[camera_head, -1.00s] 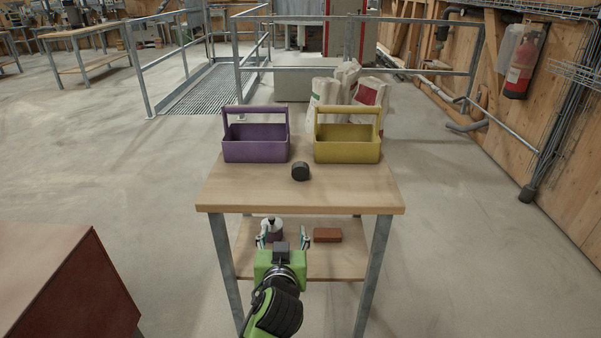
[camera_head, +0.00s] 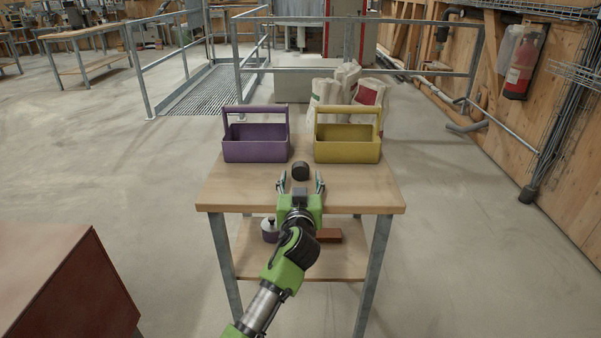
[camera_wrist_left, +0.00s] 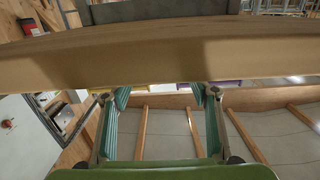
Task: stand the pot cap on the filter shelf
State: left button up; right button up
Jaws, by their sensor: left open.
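A small black round cap (camera_head: 300,171), which I take for the pot cap, lies on the wooden table (camera_head: 235,190) between and in front of two tool carriers. My left gripper (camera_head: 301,183) is open and empty, its fingertips just short of the cap, one to each side of it. In the left wrist view the open teal fingers (camera_wrist_left: 162,98) show below a broad wooden table edge (camera_wrist_left: 160,55); the cap cannot be made out there. I cannot tell which surface is the filter shelf. My right gripper is not in view.
A purple carrier (camera_head: 256,150) and a yellow carrier (camera_head: 347,151) stand at the table's back. A pot-like container (camera_head: 269,233) and a brown block (camera_head: 329,235) are on the lower shelf (camera_head: 335,262), partly hidden by my arm. The tabletop's front sides are clear.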

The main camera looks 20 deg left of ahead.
aim_at(300, 172)
pick_arm(q)
jog(key=x, duration=0.4)
jog(key=shift+f, duration=0.15)
jog(key=shift+c, duration=0.3)
jog(key=c, duration=1)
jog(key=shift+c, duration=0.2)
